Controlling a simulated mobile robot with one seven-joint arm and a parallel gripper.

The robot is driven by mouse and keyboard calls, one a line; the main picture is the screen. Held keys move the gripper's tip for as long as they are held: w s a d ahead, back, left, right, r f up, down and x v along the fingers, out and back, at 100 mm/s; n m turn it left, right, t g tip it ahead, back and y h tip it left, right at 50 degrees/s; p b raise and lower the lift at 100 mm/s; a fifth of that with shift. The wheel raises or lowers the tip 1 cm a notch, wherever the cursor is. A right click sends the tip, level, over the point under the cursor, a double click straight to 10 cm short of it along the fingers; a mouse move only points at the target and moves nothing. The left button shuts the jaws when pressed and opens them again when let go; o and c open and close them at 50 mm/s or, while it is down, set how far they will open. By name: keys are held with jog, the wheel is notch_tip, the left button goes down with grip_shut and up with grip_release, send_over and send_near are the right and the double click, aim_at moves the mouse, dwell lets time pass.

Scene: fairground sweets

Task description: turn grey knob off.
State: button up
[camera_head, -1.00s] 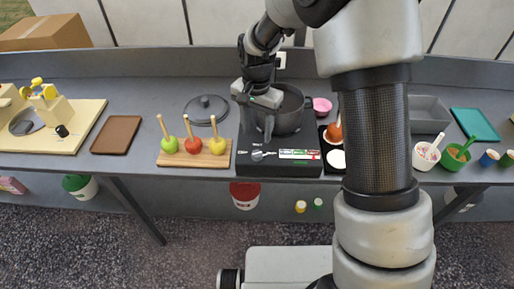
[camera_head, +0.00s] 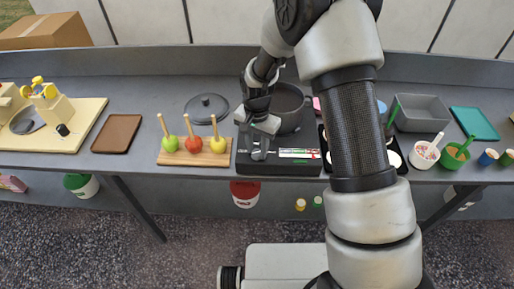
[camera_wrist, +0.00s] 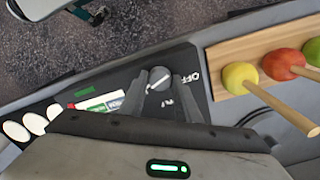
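The grey knob (camera_wrist: 159,78) sits on the black front panel (camera_head: 300,168) of the cooker. In the wrist view a pale line runs slantwise across the knob, and a white OFF label (camera_wrist: 187,76) is printed to its right. A second, partly hidden label is below the knob. My gripper (camera_wrist: 160,84) is open, with one finger on each side of the knob. A small gap seems to show on both sides; contact cannot be told. In the head view my gripper (camera_head: 259,152) is down at the panel and largely hides the knob.
A dark pot (camera_head: 291,107) stands right behind the panel, close to my gripper. A board (camera_head: 190,158) with apples on sticks is just left. A pot lid (camera_head: 206,107) lies behind it. A coloured strip (camera_head: 298,153) is on the panel, right of the knob.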

jog(key=c, duration=0.5)
